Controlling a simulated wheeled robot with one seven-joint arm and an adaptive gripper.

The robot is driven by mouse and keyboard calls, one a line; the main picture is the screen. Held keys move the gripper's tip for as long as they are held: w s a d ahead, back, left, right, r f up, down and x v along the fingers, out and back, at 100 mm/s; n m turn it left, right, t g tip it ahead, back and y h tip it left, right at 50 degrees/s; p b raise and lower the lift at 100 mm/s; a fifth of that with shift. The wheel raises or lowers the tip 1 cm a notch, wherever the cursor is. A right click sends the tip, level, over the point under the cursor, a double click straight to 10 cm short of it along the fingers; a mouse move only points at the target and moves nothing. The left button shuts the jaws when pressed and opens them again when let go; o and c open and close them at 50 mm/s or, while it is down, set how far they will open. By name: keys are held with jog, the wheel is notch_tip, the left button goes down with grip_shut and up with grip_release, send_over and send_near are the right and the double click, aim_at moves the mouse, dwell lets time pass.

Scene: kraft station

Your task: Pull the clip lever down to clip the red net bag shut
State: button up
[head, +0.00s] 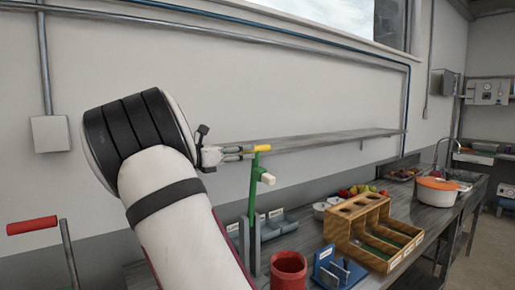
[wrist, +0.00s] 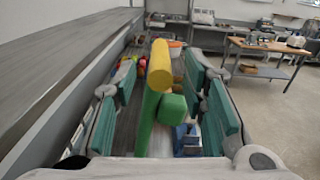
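The clip lever is a green upright bar (head: 254,190) with a yellow grip (head: 262,148) at its top and a pale block on its side. My gripper (head: 246,153) is at lever-top height, its fingertips close to the yellow grip. In the wrist view the teal finger pads stand wide apart, with the yellow grip (wrist: 160,66) and green bar (wrist: 149,118) between them. I see a gap on both sides; contact is not visible. A red round open-topped object (head: 289,268) stands right of the lever's base; I cannot tell whether it is the net bag.
A long grey shelf (head: 330,139) runs along the wall behind the lever. On the bench are a wooden divided rack (head: 358,215), a blue fixture (head: 335,270), grey bins (head: 278,222) and an orange-and-white tub (head: 436,192).

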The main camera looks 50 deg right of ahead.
aim_at(256, 148)
jog(key=x, duration=0.5)
jog(key=shift+s+d+p, duration=0.15)
jog(key=shift+d+p, duration=0.2)
jog(key=shift+c, duration=0.3)
grip_shut()
